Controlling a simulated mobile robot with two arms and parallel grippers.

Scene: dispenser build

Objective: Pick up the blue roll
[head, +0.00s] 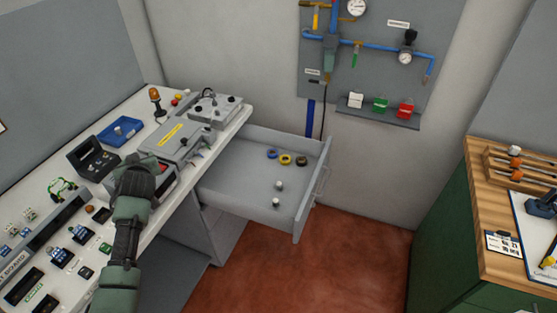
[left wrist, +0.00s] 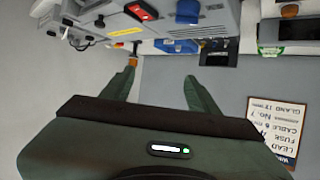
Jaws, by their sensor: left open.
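My left arm comes in from the bottom over the white workbench, and my left gripper (head: 137,168) is above the bench, left of the drawer and well apart from the roll. In the left wrist view my left gripper (left wrist: 160,85) is open, with nothing between its two green fingers. The blue roll is not seen in that view. My right gripper is not in view.
Grey boxes (head: 190,138), a blue tray (head: 120,131) and several small parts crowd the bench (head: 235,118). A green cabinet with a wooden top (head: 485,225) stands right. Red floor between is clear.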

